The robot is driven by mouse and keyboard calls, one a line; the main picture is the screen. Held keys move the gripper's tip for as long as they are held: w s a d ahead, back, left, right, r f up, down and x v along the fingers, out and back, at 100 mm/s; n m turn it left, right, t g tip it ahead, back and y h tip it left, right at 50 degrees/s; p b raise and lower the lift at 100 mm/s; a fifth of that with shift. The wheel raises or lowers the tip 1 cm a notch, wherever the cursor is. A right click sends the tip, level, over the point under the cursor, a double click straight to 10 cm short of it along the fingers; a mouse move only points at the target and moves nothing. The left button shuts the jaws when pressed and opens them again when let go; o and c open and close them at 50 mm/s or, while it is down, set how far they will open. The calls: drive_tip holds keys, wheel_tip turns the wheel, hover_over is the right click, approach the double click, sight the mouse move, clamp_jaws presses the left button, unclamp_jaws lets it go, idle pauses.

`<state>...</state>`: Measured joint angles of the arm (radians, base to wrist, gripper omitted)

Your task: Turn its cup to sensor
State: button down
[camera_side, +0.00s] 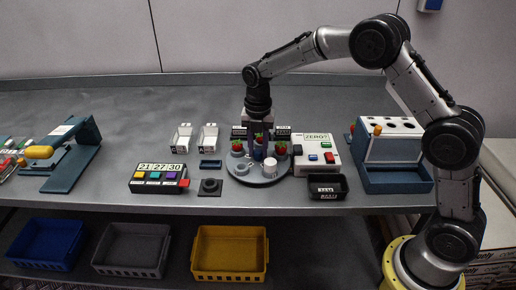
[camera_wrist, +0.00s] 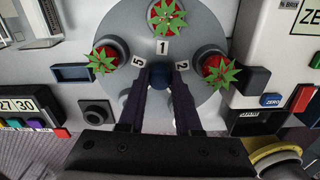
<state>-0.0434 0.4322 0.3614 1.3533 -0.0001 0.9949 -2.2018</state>
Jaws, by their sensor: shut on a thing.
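The round grey turntable (camera_side: 258,178) carries several cups around its rim, some with red strawberries. In the wrist view the turntable (camera_wrist: 215,30) has number plates 1, 2 and 5 by three cups, with a strawberry (camera_wrist: 166,18) at 1, another (camera_wrist: 102,60) at 5 and another (camera_wrist: 217,68) at 2. My gripper (camera_side: 258,146) points down over the turntable's middle. In the wrist view my gripper (camera_wrist: 162,85) is shut on the dark blue centre knob (camera_wrist: 181,82), which the fingers partly hide. A white cup (camera_side: 270,171) stands at the front rim. I cannot tell which part is the sensor.
A white box (camera_side: 317,158) marked ZERO stands close right of the turntable. A black bin (camera_side: 327,188) is at front right. A dark square pad (camera_side: 210,187) and a button box (camera_side: 159,178) lie left. A blue rack (camera_side: 395,155) stands farther right.

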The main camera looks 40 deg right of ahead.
sight(258, 151)
drive_tip(key=shift+r+n, duration=0.1)
drive_tip(key=shift+n, duration=4.3)
drive_tip(key=c, duration=0.6)
unclamp_jaws()
wheel_tip(258, 151, up, 14)
